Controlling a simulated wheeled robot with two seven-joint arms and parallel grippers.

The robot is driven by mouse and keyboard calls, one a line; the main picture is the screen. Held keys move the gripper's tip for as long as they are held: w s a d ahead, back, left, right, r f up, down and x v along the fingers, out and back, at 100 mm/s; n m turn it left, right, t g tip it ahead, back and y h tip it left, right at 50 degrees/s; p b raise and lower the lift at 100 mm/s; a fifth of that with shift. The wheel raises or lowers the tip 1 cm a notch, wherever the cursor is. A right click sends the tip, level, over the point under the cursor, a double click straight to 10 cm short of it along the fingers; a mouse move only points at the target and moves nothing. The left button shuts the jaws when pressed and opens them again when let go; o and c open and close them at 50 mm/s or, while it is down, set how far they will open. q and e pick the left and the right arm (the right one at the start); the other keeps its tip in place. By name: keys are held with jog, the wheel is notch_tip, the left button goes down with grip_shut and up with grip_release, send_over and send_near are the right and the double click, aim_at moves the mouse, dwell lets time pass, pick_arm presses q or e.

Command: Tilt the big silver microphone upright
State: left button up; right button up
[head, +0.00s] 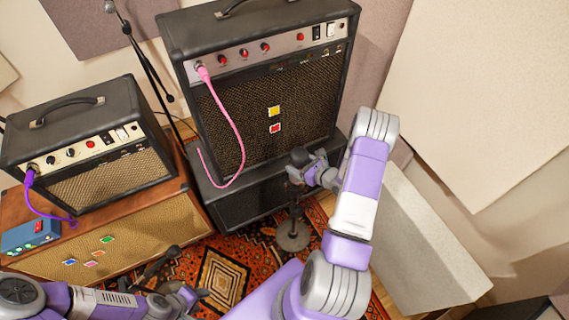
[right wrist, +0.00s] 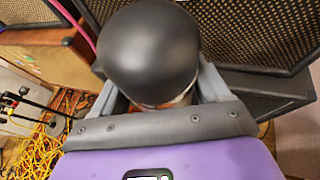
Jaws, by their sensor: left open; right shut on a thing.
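The big microphone (head: 300,156) looks dark grey and rounded in these views. It sits atop a short stand with a round base (head: 293,236) on the rug, in front of the large amp. My right gripper (head: 311,172) is shut on it. In the right wrist view the microphone (right wrist: 150,50) fills the space between the two fingers of the right gripper (right wrist: 155,95), its lower part hidden by the gripper. Its exact tilt is hard to tell. My left gripper (head: 190,295) is open and empty, low at the bottom left.
A large black amp (head: 225,115) with a pink cable stands on a dark cabinet (head: 250,208) behind the microphone. A smaller amp (head: 75,150) rests on a brown cabinet at left. A dark microphone (head: 160,262) is near my left gripper. A pale panel (head: 425,245) stands right.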

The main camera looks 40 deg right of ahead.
dwell(0.3)
jog(key=o, duration=1.4)
jog(key=shift+w, duration=0.1)
jog(key=v, duration=0.7)
jog(key=shift+s, duration=0.25)
jog(key=shift+s+r, duration=0.1)
